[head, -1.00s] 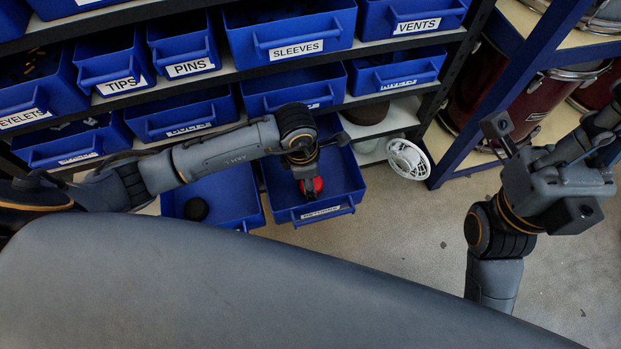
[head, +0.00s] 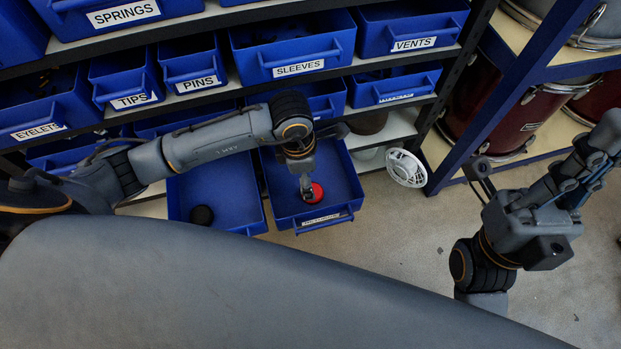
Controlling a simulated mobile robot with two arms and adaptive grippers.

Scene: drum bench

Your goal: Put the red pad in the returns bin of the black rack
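The red pad (head: 315,194) is a small round red piece within the returns bin (head: 351,197), a blue pulled-out drawer low on the black rack (head: 436,113). My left gripper (head: 308,191) reaches down into this bin, right at the pad, and hides part of it. I cannot tell whether its fingers grip the pad or only stand over it. My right gripper (head: 590,165) is raised over the floor at the right, away from the rack. Its finger opening cannot be made out.
Labelled blue bins fill the shelves above.

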